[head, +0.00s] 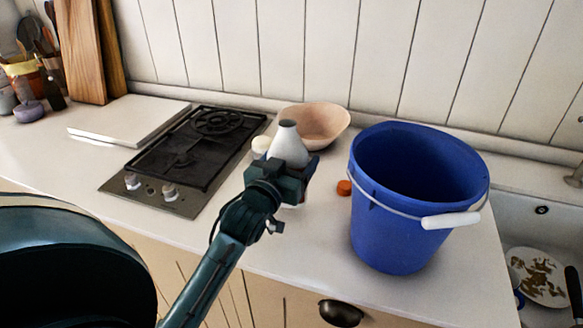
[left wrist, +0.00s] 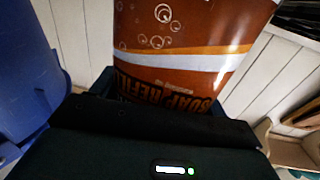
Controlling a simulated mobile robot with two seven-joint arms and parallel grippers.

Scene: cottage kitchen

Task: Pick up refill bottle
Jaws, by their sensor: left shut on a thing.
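The refill bottle (head: 288,144) has a pale grey, cone-shaped top and stands roughly upright over the counter. In the left wrist view its brown label with white bubbles and the words "SOAP REFILL" (left wrist: 180,65) fills the upper middle. My left gripper (head: 293,180) is shut on the bottle's body, which it mostly hides in the head view. I cannot tell whether the bottle's base touches the counter. My right gripper is not in view.
A large blue bucket (head: 400,225) stands just right of the bottle, with a small orange cap (head: 344,187) between them. A pinkish bowl (head: 325,122) and a white jar (head: 261,146) are behind. A gas hob (head: 180,165) is left, a sink with a dirty plate (head: 540,277) right.

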